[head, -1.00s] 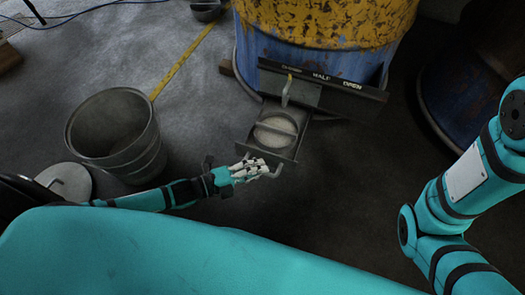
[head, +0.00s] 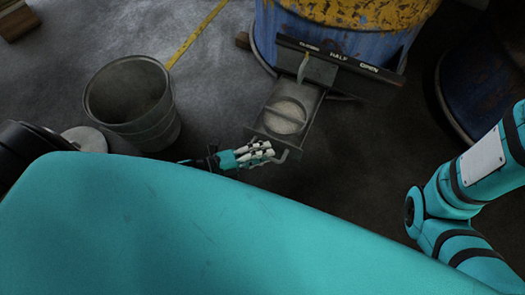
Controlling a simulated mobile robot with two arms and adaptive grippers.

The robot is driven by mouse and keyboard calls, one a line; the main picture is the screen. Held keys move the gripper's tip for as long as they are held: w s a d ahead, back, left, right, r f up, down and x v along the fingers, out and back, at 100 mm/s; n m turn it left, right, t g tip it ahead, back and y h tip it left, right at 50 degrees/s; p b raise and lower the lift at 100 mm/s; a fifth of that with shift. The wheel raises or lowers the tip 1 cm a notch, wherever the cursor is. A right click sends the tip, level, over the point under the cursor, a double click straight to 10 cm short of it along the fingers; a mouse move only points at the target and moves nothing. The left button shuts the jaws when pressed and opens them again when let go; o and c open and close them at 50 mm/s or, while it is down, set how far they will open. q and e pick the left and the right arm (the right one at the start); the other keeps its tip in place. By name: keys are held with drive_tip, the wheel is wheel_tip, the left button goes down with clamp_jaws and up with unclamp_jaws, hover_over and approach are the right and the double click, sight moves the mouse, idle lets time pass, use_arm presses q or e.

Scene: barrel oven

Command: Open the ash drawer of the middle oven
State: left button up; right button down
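The middle oven (head: 352,28) is a blue and yellow barrel at the top of the head view. Its ash drawer (head: 262,127) stands pulled out low at the front, with pale ash (head: 285,116) inside. A metal loop handle (head: 284,156) is on the drawer's front. My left gripper (head: 268,152) is at this handle, its pale fingers lying over the left and middle part. The fingers look closed around the bar, though they hide the contact. My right arm shows at the right, but its gripper is out of view.
A plate (head: 376,76) marked closed, half and open, with a small lever (head: 303,68), sits above the drawer. A grey metal bucket (head: 142,128) stands on the left. Another blue barrel (head: 480,85) stands at right. Dark floor right of the drawer is clear.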

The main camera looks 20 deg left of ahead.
use_arm(q)
drive_tip(key=v, duration=1.2)
drive_tip(key=shift+d+r, duration=0.1)
